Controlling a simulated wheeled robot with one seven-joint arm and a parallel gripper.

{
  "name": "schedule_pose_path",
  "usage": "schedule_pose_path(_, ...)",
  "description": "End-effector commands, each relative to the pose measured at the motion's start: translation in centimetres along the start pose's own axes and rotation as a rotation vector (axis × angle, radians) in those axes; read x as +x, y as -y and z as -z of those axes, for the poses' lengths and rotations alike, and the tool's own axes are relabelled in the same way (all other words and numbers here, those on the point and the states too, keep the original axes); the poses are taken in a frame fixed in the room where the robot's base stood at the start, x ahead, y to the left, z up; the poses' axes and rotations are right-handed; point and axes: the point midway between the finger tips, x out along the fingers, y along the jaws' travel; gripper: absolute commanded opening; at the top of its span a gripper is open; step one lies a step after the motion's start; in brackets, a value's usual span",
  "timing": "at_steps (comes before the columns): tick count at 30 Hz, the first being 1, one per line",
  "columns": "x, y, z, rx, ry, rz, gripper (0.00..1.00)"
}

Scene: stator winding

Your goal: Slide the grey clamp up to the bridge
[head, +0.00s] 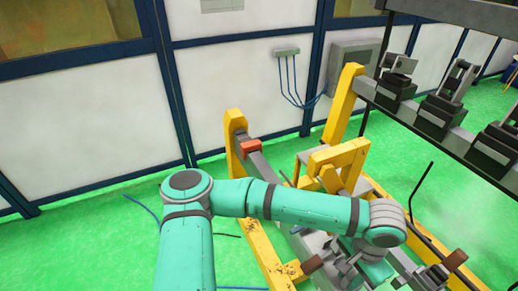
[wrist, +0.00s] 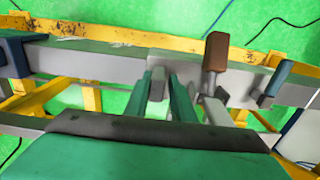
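The grey clamp (wrist: 175,62) sits on a long grey rail in the wrist view. A brown handle (wrist: 215,52) stands up at its right; a brown-handled part also shows in the head view (head: 313,263). My gripper (wrist: 159,80) is over the clamp, its two teal fingers on either side of a narrow upright grey piece. Whether they touch it is not clear. In the head view my forearm and wrist cover most of the gripper and clamp. A yellow arch-like frame (head: 338,157), which may be the bridge, stands behind my wrist.
The grey rail (wrist: 100,62) runs across a yellow frame (wrist: 125,34). A second brown-handled part (head: 454,260) is at the lower right. A dark grey beam (head: 440,115) with several black fixtures hangs at the right. Green floor (head: 90,240) is open at the left.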

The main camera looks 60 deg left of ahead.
Motion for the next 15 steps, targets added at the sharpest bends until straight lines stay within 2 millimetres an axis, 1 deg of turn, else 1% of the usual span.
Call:
schedule_pose_path(1,0.0,0.5,0.0,-0.003,0.000,0.000,0.22)
schedule_pose_path(15,0.0,4.5,0.1,-0.003,-0.001,-0.001,0.22)
